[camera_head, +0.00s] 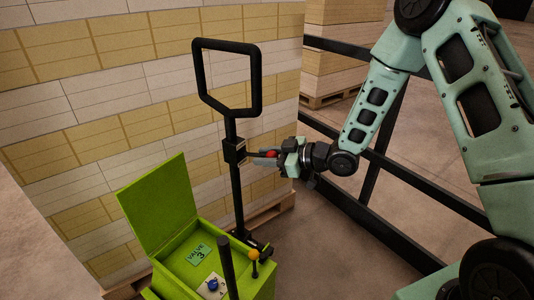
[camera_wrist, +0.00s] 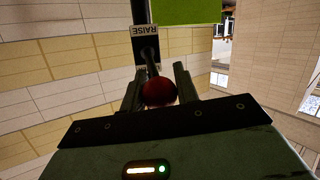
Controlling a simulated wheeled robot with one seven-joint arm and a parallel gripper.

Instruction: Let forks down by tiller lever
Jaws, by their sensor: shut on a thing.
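The black tiller (camera_head: 236,190) stands upright with a loop handle (camera_head: 227,108) on top, in front of a stacked wall of reams. A small lever with a red knob (camera_head: 271,153) sticks out from the control box (camera_head: 234,151) on the tiller shaft. My gripper (camera_head: 264,158) is at the lever, its fingers on either side of the knob. In the wrist view the red knob (camera_wrist: 158,92) sits between the fingers of my gripper, which is shut on it. A label reading RAISE (camera_wrist: 145,30) shows upside down above the lever. The forks are not clearly visible.
A green box (camera_head: 182,262) with an open lid stands in front of the tiller, with a VALVE 3 label, a blue knob (camera_head: 212,284) and a yellow-tipped lever (camera_head: 254,256). A black rail (camera_head: 385,165) runs behind my arm. The ream stack (camera_head: 100,120) fills the left.

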